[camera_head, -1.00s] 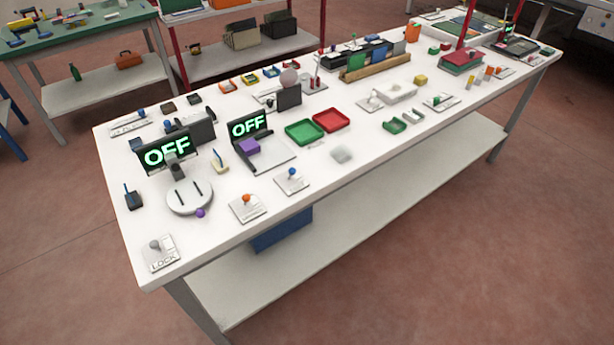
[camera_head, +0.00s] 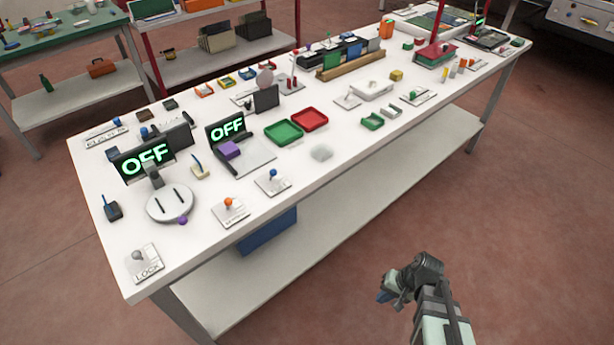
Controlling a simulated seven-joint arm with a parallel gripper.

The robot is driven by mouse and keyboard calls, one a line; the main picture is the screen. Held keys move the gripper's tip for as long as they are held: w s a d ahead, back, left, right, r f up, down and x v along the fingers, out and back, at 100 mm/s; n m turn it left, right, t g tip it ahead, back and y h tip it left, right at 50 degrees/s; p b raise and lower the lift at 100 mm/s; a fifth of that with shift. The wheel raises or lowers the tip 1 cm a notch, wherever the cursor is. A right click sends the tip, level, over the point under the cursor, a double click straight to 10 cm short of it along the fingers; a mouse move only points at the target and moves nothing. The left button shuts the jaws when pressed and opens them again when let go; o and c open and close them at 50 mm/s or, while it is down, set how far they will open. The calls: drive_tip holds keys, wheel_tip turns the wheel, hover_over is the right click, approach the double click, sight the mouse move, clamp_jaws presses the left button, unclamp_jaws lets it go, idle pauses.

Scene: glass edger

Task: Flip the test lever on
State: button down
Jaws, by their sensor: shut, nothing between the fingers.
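Several small levers on white plates stand on the white table. One has an orange knob (camera_head: 228,203), one has a blue knob (camera_head: 273,174), and one at the front left corner has a grey knob (camera_head: 138,256) and a plate reading LOCK. Another plate with a blue knob (camera_head: 116,122) lies at the back left. The other labels are too small to read, so I cannot tell which lever is the test lever. My gripper (camera_head: 384,297) is shut and empty, off the table's front edge at the lower right, well apart from all the levers.
Two screens (camera_head: 145,158) (camera_head: 227,128) show OFF in green. A round white device (camera_head: 168,203) stands near the front left. Green (camera_head: 283,132) and red (camera_head: 310,119) trays lie mid-table. The floor between my gripper and the table is clear.

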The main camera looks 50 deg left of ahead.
sight(272, 176)
drive_tip(key=s+a+r+g+y, duration=0.1)
drive_tip(key=a+r+y, duration=0.2)
drive_tip(key=a+r, duration=0.65)
drive_tip(key=a+r+g+y, duration=0.2)
drive_tip(key=a+r+y, duration=0.1)
drive_tip(key=r, duration=0.3)
drive_tip(key=a+r+n+g+y, duration=0.1)
drive_tip(key=a+r+g+y, duration=0.1)
drive_tip(key=a+r+y, duration=0.2)
drive_tip(key=a+r+n+g+y, duration=0.1)
drive_tip(key=a+r+g+y, duration=0.1)
drive_tip(key=r, duration=0.8)
drive_tip(key=shift+s+a+r+y, duration=0.2)
drive_tip(key=shift+a+y, duration=0.7)
drive_tip(key=shift+a, duration=0.3)
drive_tip(key=shift+s+a+g, duration=0.1)
drive_tip(key=shift+a+g, duration=0.05)
drive_tip(key=shift+g, duration=0.15)
drive_tip(key=x, duration=1.3)
drive_tip(key=shift+s+a, duration=0.2)
drive_tip(key=shift+a, duration=0.1)
